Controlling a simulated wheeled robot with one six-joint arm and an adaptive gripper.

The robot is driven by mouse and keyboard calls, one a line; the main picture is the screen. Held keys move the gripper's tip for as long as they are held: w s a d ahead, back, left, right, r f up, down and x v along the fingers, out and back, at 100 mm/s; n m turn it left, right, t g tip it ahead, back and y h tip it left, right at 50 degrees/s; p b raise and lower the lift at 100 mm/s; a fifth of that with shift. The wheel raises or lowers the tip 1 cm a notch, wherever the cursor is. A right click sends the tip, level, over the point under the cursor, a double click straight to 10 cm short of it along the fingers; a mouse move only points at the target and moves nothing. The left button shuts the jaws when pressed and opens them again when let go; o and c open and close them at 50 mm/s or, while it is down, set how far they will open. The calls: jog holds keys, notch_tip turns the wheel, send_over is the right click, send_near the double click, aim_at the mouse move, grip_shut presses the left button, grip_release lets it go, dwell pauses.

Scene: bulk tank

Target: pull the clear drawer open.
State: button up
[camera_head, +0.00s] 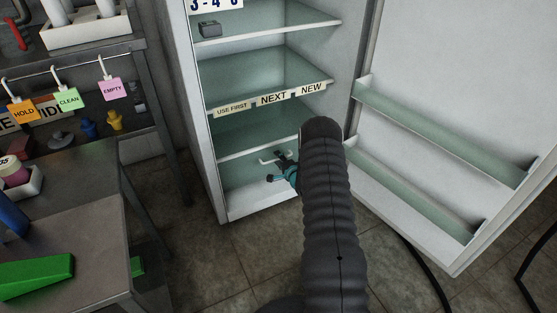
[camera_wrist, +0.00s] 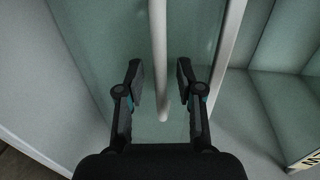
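The clear drawer (camera_head: 237,174) is at the bottom of the open fridge, under the lowest white shelf edge. It looks shut, as far as I can tell. Its white bar handle (camera_head: 266,161) shows just left of my gripper (camera_head: 276,169). In the wrist view, my gripper (camera_wrist: 160,82) is open, with one finger on each side of the white handle bar (camera_wrist: 158,50). The bar runs between the fingers, and gaps show on both sides. My arm hides the right part of the drawer in the head view.
The fridge door (camera_head: 450,110) stands wide open on the right, with two door bins. Shelf labels (camera_head: 273,99) sit above the drawer. A metal bench (camera_head: 75,195) with a green wedge stands at left. The tiled floor (camera_head: 230,260) before the fridge is clear.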

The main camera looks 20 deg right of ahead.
jog(key=shift+w, duration=0.25)
grip_shut()
jog(key=shift+s, duration=0.15)
